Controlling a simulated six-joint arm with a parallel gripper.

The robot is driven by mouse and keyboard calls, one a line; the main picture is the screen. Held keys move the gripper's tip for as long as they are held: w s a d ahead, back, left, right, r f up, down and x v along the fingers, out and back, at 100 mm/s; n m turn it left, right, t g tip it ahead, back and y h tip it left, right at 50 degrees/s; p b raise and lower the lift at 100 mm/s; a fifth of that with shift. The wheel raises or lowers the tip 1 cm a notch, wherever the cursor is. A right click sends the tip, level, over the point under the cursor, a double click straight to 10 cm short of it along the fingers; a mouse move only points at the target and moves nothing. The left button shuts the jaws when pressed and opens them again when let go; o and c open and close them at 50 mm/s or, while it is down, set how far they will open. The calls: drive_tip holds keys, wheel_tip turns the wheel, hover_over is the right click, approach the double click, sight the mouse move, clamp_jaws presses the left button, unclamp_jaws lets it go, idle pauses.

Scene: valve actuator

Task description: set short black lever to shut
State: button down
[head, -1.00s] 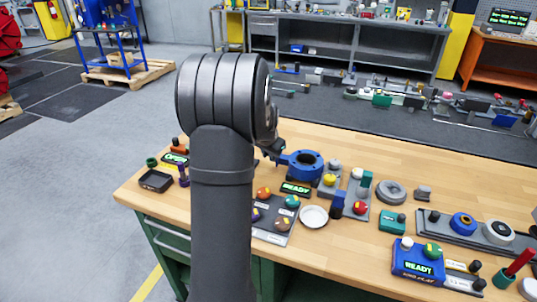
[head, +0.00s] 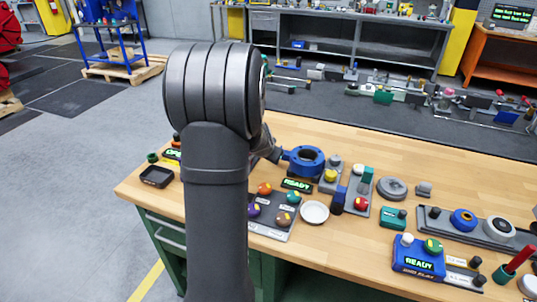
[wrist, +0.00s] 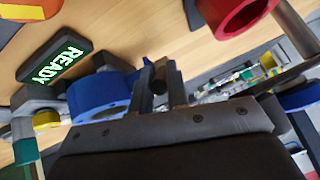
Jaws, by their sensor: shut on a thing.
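My gripper (wrist: 158,84) is shut on a small dark, round-ended piece between its two fingers in the wrist view. This looks like the short black lever (wrist: 160,72); most of it is hidden by the fingers. A blue ring-shaped valve body (wrist: 100,96) is just left of the fingers there. In the head view the blue valve body (head: 305,160) stands on the bench, right of my arm. My arm hides the lever and most of my gripper in that view.
A READY display (head: 297,185) lies in front of the blue body. A panel of coloured knobs (head: 270,232), a white dish (head: 314,213) and a red-knobbed unit (head: 361,204) stand nearby. A black tray (head: 157,177) is at the bench's left end. The back right of the bench is clear.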

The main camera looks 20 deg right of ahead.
drive_tip(key=c, duration=1.4)
unclamp_jaws()
drive_tip(key=shift+r, duration=0.1)
drive_tip(key=v, duration=1.7)
drive_tip(key=shift+s+r, duration=0.1)
drive_tip(key=shift+s, duration=0.05)
